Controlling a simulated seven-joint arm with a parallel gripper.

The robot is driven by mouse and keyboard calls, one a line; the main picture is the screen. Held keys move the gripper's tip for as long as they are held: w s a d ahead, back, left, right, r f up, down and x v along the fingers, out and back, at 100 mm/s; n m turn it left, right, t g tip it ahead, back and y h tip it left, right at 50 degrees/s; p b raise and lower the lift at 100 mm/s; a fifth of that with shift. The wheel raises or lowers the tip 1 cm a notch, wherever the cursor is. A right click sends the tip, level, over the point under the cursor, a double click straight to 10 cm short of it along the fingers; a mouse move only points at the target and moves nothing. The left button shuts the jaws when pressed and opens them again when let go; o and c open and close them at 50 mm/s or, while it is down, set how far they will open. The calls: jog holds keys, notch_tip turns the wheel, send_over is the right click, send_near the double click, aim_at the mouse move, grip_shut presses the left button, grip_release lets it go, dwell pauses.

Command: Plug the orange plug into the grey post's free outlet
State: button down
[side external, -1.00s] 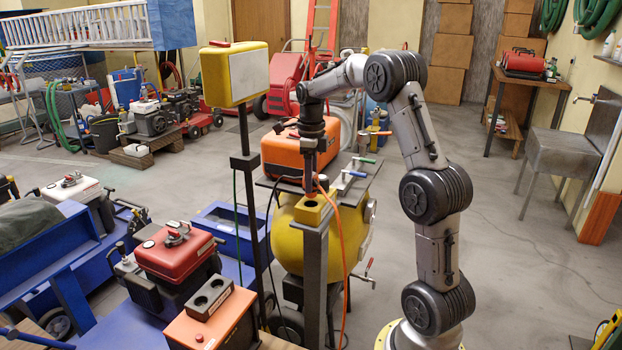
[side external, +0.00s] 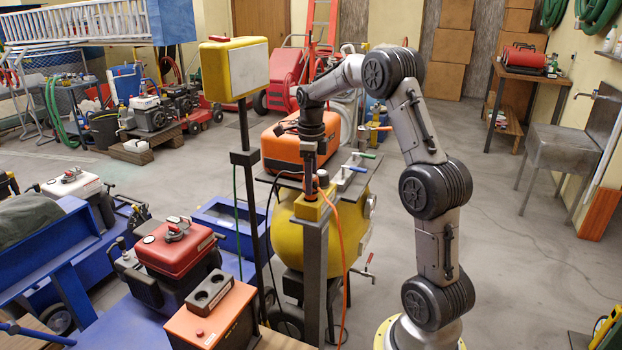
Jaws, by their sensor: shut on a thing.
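The grey post (side external: 315,265) stands upright in the middle of the view, with a yellow block (side external: 310,212) at its top. My gripper (side external: 310,194) points straight down at this yellow top and is shut on the orange plug. The plug is mostly hidden by the fingers. Its orange cord (side external: 340,235) leaves beside the fingers and hangs down to the right of the post. The fingertips are at the top face and cover the outlet opening. I cannot tell how far the plug is in.
A dark pole with a yellow box (side external: 228,80) stands left of the arm. An orange machine (side external: 287,150) on a yellow tank (side external: 345,240) is close behind the gripper.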

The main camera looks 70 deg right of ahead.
jog(key=shift+f, duration=1.2)
jog(key=shift+c, duration=1)
grip_release()
notch_tip(320, 180, up, 14)
